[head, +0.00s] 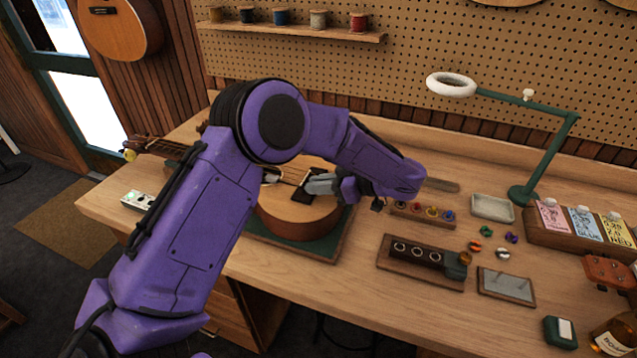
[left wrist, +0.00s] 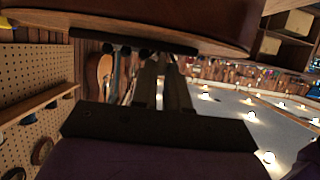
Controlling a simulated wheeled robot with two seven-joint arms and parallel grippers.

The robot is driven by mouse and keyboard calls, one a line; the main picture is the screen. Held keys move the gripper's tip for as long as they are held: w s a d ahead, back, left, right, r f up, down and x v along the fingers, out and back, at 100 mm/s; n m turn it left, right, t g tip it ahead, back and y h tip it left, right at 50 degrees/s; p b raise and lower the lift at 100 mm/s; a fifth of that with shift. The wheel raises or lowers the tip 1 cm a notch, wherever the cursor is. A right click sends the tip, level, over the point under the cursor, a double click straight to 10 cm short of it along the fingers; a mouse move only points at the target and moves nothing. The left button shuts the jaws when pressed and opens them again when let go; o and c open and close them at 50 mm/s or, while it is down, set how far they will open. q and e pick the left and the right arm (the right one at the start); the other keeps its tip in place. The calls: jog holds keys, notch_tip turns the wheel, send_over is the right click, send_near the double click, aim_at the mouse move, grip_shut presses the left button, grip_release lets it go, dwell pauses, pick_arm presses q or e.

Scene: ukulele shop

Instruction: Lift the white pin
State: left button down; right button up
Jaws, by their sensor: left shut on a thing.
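A ukulele (head: 291,220) lies on a green mat (head: 262,243) on the workbench, with its dark bridge (head: 303,192) on the body. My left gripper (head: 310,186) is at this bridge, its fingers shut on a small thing. In the left wrist view the two fingers (left wrist: 166,82) reach up to the bridge (left wrist: 130,41), beside several small dark-looking pin heads (left wrist: 124,50). I take the held thing to be the white pin, but the fingers hide it and its colour does not show. My right gripper is in neither view.
Right of the ukulele are a rack of coloured knobs (head: 422,215), a wooden block with rings (head: 418,258), a small tray (head: 492,208) and loose coloured pieces (head: 486,231). A green lamp (head: 552,150) arches over the back right. A spool shelf (head: 290,30) hangs behind.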

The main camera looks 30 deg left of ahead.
pick_arm(q)
notch_tip(320, 180, up, 2)
jog(key=shift+p, duration=0.75)
jog(key=shift+f, duration=0.15)
jog(key=c, duration=1.1)
grip_release()
jog(key=shift+d, duration=0.15)
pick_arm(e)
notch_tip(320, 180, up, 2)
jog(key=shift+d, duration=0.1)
pick_arm(q)
jog(key=shift+w+d+b, duration=0.1)
jog(key=shift+b, duration=0.2)
jog(key=b+v, duration=0.2)
jog(key=v, duration=0.8)
jog(key=shift+d, duration=0.15)
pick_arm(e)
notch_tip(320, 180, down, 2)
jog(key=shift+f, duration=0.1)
